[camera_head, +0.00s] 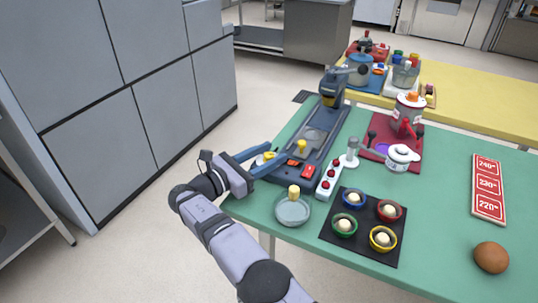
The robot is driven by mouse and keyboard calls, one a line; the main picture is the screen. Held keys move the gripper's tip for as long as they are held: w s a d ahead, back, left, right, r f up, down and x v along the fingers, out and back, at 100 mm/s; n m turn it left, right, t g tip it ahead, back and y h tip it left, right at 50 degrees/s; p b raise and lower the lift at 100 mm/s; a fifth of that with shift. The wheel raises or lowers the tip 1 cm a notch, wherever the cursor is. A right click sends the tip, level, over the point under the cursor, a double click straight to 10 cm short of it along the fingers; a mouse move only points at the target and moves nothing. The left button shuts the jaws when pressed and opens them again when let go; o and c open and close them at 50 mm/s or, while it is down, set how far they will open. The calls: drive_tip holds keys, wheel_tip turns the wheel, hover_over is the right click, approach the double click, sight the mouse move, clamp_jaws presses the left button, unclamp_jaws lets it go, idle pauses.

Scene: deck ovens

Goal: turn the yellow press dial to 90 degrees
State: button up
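The dark blue press (332,88) stands on the green table with its long base running toward me. A yellow knob (301,146) stands up near the front of that base. Another yellow piece (269,155) shows at the base's left front edge, between the fingers of my gripper (275,159). I cannot tell which of the two is the dial, nor its angle. My gripper reaches in from the left, its blue fingers apart at the front left of the base. Whether it touches the yellow piece is unclear.
A grey dish (291,211) with a yellow-topped piece stands near the gripper. A white strip with red buttons (329,179) lies right of the base. A black mat (346,244) holds several coloured bowls. Red number cards (488,188) and a brown ball (491,257) are at right.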

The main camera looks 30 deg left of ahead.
sight(265, 157)
drive_tip(key=shift+b+v, duration=0.4)
drive_tip(key=shift+v, duration=3.25)
